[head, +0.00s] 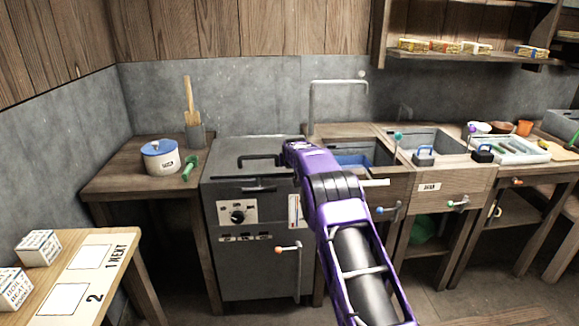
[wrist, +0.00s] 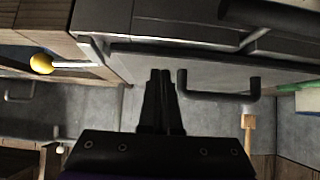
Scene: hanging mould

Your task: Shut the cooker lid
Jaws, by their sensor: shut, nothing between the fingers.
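The cooker (head: 229,268) is a dark grey cabinet left of centre in the head view, with a knob panel on its front. Its grey lid (head: 222,150) is at the top, with a black bar handle (head: 256,159). I cannot tell exactly how far the lid is tilted. The wrist view shows a dark edge of the cooker across the top and a black U-shaped handle (wrist: 219,97) right of my fingers. My gripper (wrist: 161,73) is shut and empty, apart from that handle.
A sink unit (head: 440,182) with drawers stands right of the cooker. A table (head: 128,262) with white boxes is at the front left.

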